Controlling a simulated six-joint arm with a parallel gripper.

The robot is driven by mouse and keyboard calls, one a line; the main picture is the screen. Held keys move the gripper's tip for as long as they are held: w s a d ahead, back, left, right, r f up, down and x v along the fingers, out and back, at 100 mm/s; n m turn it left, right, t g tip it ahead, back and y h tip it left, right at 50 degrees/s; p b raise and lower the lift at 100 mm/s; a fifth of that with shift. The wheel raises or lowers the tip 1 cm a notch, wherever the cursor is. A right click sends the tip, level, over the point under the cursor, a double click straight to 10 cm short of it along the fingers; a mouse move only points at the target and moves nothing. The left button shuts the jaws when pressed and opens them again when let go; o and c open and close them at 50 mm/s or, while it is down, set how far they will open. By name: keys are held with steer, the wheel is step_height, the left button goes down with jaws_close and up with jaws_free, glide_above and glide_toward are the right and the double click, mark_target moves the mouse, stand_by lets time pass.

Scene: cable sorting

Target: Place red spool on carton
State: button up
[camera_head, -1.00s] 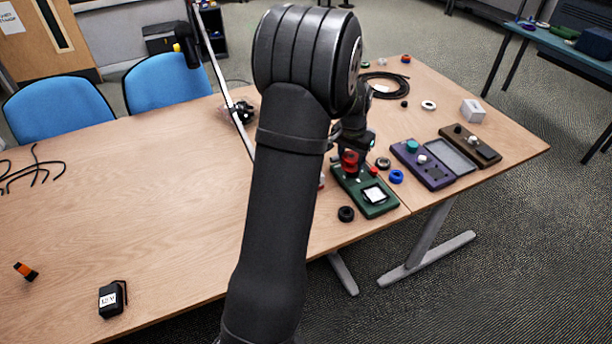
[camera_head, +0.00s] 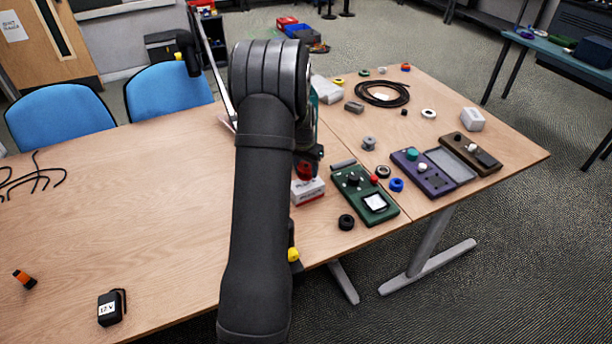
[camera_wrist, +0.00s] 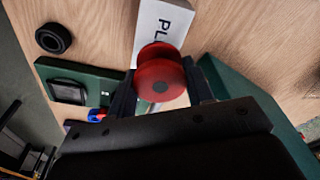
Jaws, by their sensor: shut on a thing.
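My gripper (camera_wrist: 158,98) is shut on the red spool (camera_wrist: 159,72), which sits between the two fingers in the wrist view. In the head view the red spool (camera_head: 305,170) shows just under the gripper (camera_head: 308,160). The white carton (camera_head: 309,190) stands on the table directly below or just behind the spool. In the wrist view the carton (camera_wrist: 165,22) has dark letters starting with "PL", and the spool covers part of it. I cannot tell whether the spool touches the carton. My arm hides part of the table to the left of the carton.
A green control box (camera_head: 362,193) lies right of the carton, with a black ring (camera_head: 346,222) in front. A grey spool (camera_head: 369,142), a blue ring (camera_head: 397,184) and a purple box (camera_head: 424,172) lie farther right. The table's left half is mostly clear.

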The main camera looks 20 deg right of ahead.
mark_target(306, 176)
steer(key=shift+f, duration=1.8)
steer(key=shift+f, duration=0.15)
steer(key=o, duration=1)
steer(key=shift+c, duration=0.2)
steer(key=r, duration=0.8)
steer(key=s+a+r, duration=0.1)
steer(key=r, duration=0.3)
steer(key=shift+a+r, duration=0.1)
steer(key=shift+r, duration=0.05)
